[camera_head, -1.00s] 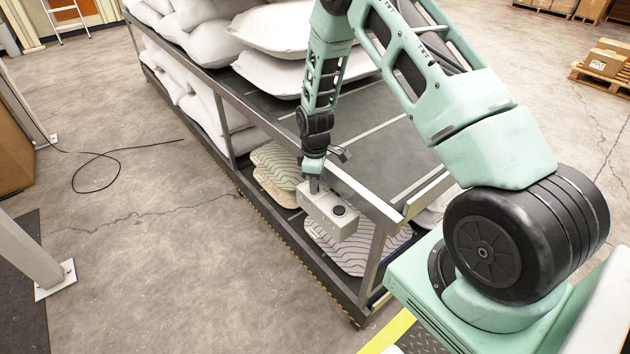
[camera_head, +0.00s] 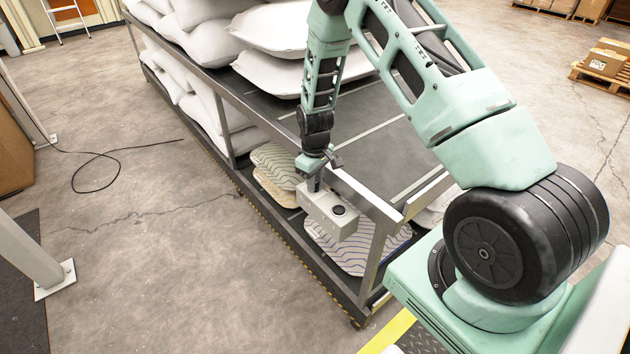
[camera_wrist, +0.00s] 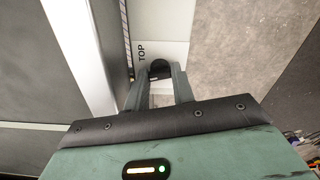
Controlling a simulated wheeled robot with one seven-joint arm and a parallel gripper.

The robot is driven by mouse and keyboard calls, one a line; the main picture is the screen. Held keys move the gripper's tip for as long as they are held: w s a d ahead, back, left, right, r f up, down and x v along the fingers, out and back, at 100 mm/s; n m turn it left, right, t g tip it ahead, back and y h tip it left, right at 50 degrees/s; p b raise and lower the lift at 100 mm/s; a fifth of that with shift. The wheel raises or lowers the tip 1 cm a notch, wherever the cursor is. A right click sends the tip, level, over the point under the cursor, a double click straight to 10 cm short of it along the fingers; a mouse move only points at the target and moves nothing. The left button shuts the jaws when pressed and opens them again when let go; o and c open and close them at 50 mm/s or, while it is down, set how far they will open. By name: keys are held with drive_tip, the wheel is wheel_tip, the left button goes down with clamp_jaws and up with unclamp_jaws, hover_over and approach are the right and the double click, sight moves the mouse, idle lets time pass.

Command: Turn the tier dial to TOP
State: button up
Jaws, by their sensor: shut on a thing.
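A pale grey control box (camera_head: 328,212) is fixed to the near side rail of the shelf rack. My gripper (camera_head: 314,186) points down at the box's far end. In the wrist view, my gripper (camera_wrist: 160,88) has its two fingers closed around a black dial (camera_wrist: 160,67) on the box's pale top face. A round black button (camera_head: 339,210) is on the box's nearer end.
The metal rack (camera_head: 372,212) has an empty dark upper deck (camera_head: 390,150) near me and white pillows (camera_head: 285,28) piled farther back. Striped pillows (camera_head: 340,250) lie on the lower deck. A black cable (camera_head: 95,156) lies on the open floor at left.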

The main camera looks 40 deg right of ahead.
drive_tip(key=m, duration=0.5)
drive_tip(key=shift+m, duration=0.4)
drive_tip(key=m, duration=0.4)
drive_tip(key=shift+r+m, duration=0.1)
drive_tip(key=shift+m, duration=0.3)
drive_tip(key=shift+w+m, duration=0.1)
drive_tip(key=shift+m, duration=0.2)
drive_tip(key=o, duration=0.7)
wheel_tip(320, 180, up, 17)
drive_tip(key=shift+r, duration=0.2)
